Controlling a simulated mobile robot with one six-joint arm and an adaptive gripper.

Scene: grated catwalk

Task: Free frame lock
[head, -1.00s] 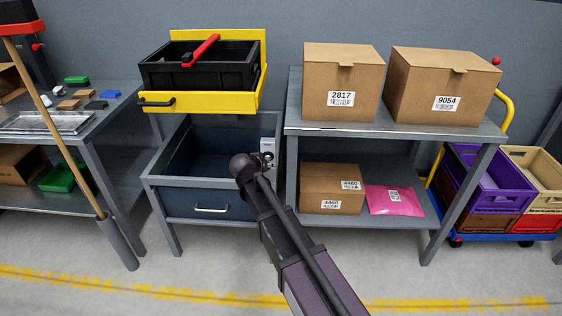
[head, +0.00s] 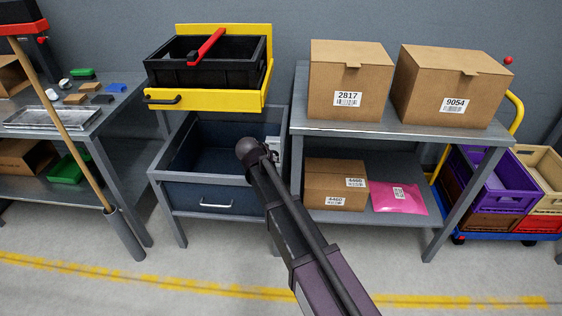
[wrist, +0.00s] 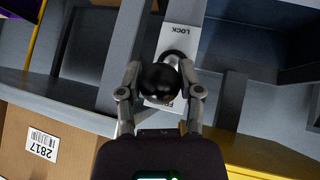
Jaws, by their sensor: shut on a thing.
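In the wrist view a white lock plate (wrist: 181,40) reads LOCK at one end; the lettering at the other end starts with F and is partly covered. A dark round knob (wrist: 160,84) lies in front of the plate, toward the F end. A dark ring (wrist: 172,57) shows just behind it. My gripper (wrist: 160,70) is shut on the knob, one finger on each side. In the head view the plate (head: 273,146) is a pale patch on the right post of the blue-grey drawer stand (head: 212,199).
A yellow frame (head: 205,101) holding a black crate (head: 203,72) sits over the stand. A shelf (head: 345,128) with cardboard boxes (head: 349,82) stands close on the right. A broom handle (head: 66,125) leans at left. The floor in front is clear.

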